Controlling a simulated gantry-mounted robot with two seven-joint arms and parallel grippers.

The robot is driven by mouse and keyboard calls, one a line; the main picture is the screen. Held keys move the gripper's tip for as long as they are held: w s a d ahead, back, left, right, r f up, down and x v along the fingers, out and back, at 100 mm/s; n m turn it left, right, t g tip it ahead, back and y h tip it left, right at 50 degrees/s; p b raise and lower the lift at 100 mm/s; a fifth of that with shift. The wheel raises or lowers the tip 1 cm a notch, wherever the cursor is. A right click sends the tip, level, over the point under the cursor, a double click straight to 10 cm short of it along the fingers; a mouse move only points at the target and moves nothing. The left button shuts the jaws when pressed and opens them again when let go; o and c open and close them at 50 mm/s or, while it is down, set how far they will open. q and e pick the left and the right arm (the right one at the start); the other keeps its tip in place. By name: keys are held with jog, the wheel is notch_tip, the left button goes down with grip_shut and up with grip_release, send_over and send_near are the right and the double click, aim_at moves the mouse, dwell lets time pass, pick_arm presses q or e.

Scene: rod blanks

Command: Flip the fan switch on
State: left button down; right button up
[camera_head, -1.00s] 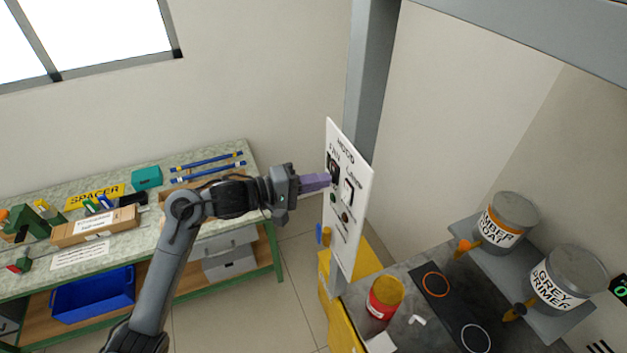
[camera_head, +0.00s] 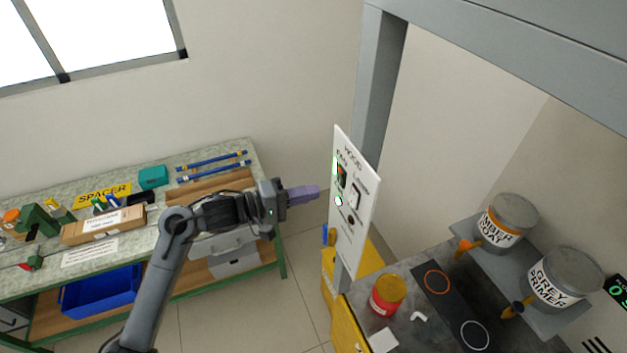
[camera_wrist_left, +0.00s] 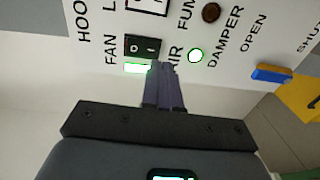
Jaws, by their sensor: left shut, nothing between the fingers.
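The white hood panel (camera_head: 362,232) stands upright on the post, right of my left gripper (camera_head: 318,191). The fan switch (camera_head: 342,176) is a small black rocker on it. In the left wrist view the fan switch (camera_wrist_left: 142,46) shows its marked face, with a lit green bar (camera_wrist_left: 138,68) beside it. A round green light (camera_wrist_left: 195,55) is also lit near the "AIR" lettering. My left gripper's purple fingers (camera_wrist_left: 165,68) are shut and empty, pointing at the panel. In the head view they are a little apart from it. My right gripper is not in view.
The lamp switch (camera_head: 356,195) sits right beside the fan switch. A blue damper handle (camera_wrist_left: 271,74) is at the panel's edge. A red can (camera_head: 387,296) and paint tins (camera_head: 508,222) stand right. A workbench (camera_head: 215,162) is behind my left arm.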

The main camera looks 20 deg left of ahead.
pick_arm(q)
jog(key=f+b+v, duration=0.2)
jog(key=v, duration=0.6)
jog(key=shift+s+a, duration=0.35)
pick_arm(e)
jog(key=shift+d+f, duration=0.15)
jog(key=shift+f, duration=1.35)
pick_arm(q)
jog(key=shift+f, duration=0.1)
